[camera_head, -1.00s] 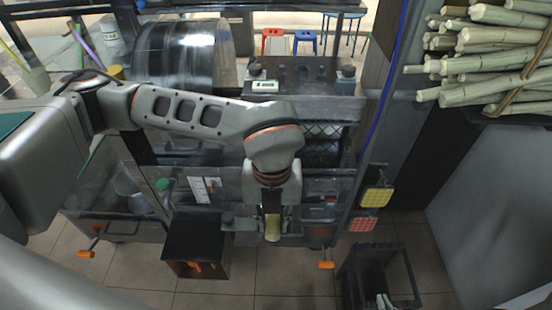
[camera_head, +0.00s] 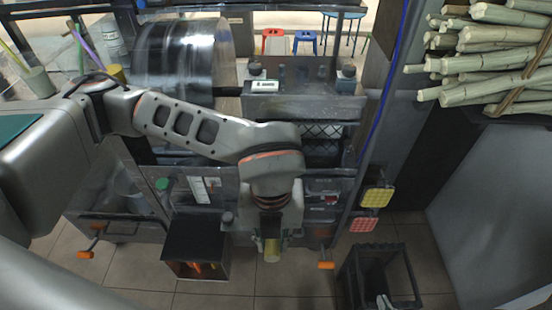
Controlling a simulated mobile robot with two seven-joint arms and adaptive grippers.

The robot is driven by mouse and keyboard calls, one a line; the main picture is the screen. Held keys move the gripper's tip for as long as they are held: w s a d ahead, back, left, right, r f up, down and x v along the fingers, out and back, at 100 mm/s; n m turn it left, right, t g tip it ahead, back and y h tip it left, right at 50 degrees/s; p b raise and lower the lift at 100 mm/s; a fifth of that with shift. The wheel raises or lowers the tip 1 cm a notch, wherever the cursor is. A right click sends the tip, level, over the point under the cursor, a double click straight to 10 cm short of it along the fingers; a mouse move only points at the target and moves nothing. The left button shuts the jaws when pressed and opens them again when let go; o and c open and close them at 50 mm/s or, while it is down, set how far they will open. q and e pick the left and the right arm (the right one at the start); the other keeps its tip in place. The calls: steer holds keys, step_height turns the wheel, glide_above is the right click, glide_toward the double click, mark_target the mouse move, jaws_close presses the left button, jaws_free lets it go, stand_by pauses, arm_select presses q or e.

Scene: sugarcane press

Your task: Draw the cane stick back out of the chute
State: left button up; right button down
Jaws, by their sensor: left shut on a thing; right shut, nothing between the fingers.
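My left gripper (camera_head: 271,236) is in front of the press, low in the middle of the head view, with its arm reaching in from the left. It is shut on the cane stick (camera_head: 272,251). A short pale yellow-green end of the stick shows below the fingers, pointing toward the floor. The rest of the stick and the chute mouth are hidden behind my gripper and wrist, so I cannot tell how much of the stick is inside. The press (camera_head: 305,103) stands behind the arm.
Orange-tipped handles (camera_head: 326,265) stick out on both sides. A black frame-like bin (camera_head: 378,276) stands on the floor at right. Cane bundles (camera_head: 490,50) lie at upper right.

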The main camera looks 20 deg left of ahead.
arm_select(q)
steer(key=shift+s+d, duration=0.2)
steer(key=shift+s, duration=0.4)
steer(key=shift+s+d, duration=0.15)
steer(key=shift+s, duration=0.45)
steer(key=o, duration=1.2)
